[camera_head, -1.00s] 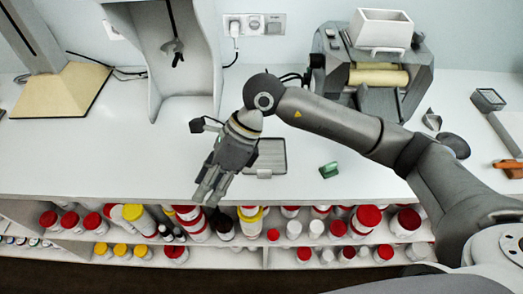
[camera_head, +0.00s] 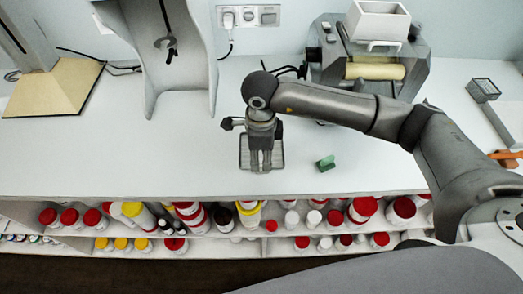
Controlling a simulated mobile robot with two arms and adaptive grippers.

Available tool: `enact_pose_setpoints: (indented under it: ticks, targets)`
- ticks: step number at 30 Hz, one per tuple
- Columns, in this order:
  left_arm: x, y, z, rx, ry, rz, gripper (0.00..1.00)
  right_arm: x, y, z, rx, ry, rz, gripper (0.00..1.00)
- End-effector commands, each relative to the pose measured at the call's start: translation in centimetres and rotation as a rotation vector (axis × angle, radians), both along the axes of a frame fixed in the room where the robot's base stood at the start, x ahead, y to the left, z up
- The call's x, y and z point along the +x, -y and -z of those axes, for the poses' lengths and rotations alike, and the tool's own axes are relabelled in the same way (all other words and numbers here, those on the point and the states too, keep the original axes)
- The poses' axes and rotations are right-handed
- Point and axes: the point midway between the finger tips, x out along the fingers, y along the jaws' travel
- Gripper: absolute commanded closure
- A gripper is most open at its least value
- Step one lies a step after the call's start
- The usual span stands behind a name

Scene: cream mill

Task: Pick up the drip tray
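The drip tray (camera_head: 244,157) is a shallow grey rectangular tray lying on the white counter, in the middle of the head view. My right gripper (camera_head: 261,168) points down over the tray and hides its middle; the tray's left and right sides show past the fingers. The fingers look close together, but I cannot tell whether they are open or shut, or whether they touch the tray. My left gripper is not in view.
A small green block (camera_head: 326,163) lies right of the tray. A roller mill (camera_head: 374,72) with a white hopper stands behind my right arm. A grey stand (camera_head: 180,65) is at the back left. Red- and yellow-lidded jars fill shelves below the counter.

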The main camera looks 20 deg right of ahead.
Motion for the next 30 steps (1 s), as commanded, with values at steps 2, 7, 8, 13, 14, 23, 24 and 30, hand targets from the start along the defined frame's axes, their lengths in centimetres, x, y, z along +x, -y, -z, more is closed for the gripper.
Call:
enact_pose_setpoints:
  ticks: [2, 7, 8, 13, 14, 23, 24, 30]
  targets:
    - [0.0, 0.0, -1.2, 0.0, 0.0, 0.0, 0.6, -0.4, 0.2, 0.7, -0.002, -0.007, 0.002, 0.62]
    - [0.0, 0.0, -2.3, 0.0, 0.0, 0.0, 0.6, -0.6, 0.2, 3.0, 0.0, -0.006, 0.002, 0.62]
    - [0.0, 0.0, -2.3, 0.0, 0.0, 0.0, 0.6, -0.6, 0.2, 3.4, -0.001, -0.005, 0.002, 0.62]
    - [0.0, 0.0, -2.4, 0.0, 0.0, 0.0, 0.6, -0.5, 0.2, 4.3, 0.0, -0.003, 0.0, 0.62]
    - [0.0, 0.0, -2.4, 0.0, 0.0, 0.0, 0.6, -0.5, 0.2, 4.4, 0.0, -0.002, 0.0, 0.62]
    - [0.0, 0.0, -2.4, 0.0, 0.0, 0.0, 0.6, -0.5, 0.2, 4.3, 0.0, -0.002, 0.0, 0.82]
    - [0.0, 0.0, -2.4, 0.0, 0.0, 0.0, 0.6, -0.5, 0.2, 4.3, 0.0, -0.002, 0.0, 0.87]
    - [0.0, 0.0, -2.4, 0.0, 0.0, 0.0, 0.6, -0.5, 0.2, 4.3, 0.0, -0.002, 0.0, 1.0]
